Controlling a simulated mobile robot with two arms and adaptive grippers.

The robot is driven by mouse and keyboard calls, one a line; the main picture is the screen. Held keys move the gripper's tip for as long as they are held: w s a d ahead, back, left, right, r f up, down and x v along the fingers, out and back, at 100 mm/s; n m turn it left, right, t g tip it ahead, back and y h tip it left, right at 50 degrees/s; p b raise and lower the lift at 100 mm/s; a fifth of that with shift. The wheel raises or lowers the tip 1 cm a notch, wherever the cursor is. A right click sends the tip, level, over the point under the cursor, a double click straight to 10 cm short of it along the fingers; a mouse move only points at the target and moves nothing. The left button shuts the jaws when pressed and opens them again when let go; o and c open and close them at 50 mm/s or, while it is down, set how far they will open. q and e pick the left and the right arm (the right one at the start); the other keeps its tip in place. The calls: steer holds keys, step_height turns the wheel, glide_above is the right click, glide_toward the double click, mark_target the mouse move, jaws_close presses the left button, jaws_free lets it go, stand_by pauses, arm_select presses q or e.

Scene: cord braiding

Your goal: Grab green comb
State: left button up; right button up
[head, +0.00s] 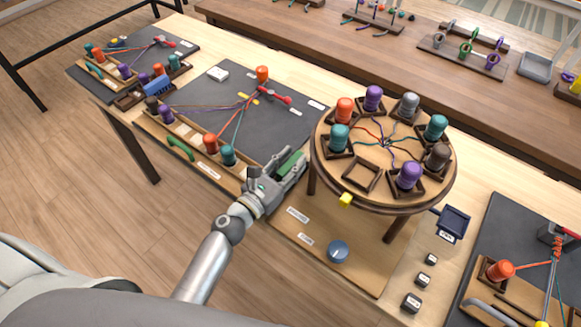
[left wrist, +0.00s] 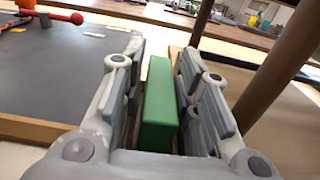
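The green comb shows as a plain green block in the left wrist view (left wrist: 158,105). It stands between the two grey fingers of my left gripper (left wrist: 160,85), with narrow gaps visible beside it, so the fingers look open around it. In the head view the green comb (head: 291,162) lies at the right edge of the middle dark mat, left of the round braiding stand. My left gripper (head: 283,172) reaches it from the front and partly hides it. My right gripper is in neither view.
The round stand (head: 324,172) with several coloured bobbins is just right of my left gripper; its wooden leg is close in the wrist view (left wrist: 275,65). A wooden bobbin rack (head: 200,160) with a green handle (head: 180,148) lies to the left. A blue knob (head: 338,251) is nearer the front.

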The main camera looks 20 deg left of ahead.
arm_select(q)
jaws_close()
steer(key=shift+r, duration=0.15)
